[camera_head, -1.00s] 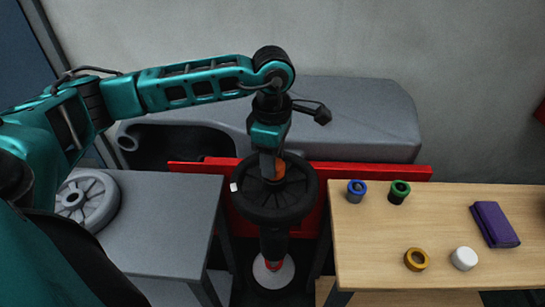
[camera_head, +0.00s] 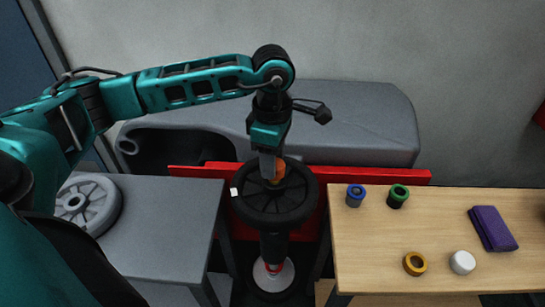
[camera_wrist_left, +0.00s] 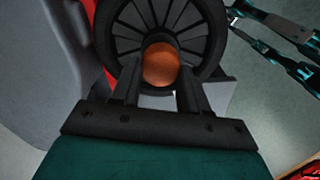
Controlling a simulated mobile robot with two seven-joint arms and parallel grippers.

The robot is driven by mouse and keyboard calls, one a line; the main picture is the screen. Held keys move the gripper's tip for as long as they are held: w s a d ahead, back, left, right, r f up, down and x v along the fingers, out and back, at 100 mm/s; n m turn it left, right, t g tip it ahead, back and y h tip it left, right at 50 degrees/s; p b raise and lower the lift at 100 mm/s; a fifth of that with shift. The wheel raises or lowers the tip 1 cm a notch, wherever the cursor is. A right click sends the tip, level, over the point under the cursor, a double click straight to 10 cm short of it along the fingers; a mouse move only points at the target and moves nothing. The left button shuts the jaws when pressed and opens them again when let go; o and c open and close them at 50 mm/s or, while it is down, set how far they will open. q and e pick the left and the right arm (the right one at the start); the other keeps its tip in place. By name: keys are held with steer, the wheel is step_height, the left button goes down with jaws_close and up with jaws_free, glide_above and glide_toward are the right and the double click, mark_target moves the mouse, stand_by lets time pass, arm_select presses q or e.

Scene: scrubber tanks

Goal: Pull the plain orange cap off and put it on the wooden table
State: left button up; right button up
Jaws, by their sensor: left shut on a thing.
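The plain orange cap (camera_head: 279,171) is at the middle of the black spoked wheel (camera_head: 268,214) on the upright black post. My left gripper (camera_head: 272,172) points down from above and is shut on the cap. In the left wrist view the rounded orange top (camera_wrist_left: 160,65) sits between the two fingertips, over the wheel's hub. I cannot tell whether the cap still touches the hub. The wooden table (camera_head: 380,235) is to the right of the wheel.
A grey table (camera_head: 170,240) with a grey wheel (camera_head: 87,205) stands left.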

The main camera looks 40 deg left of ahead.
arm_select(q)
steer(key=shift+r, duration=0.15)
steer(key=shift+r+p, duration=2.05)
steer(key=shift+r, duration=0.9)
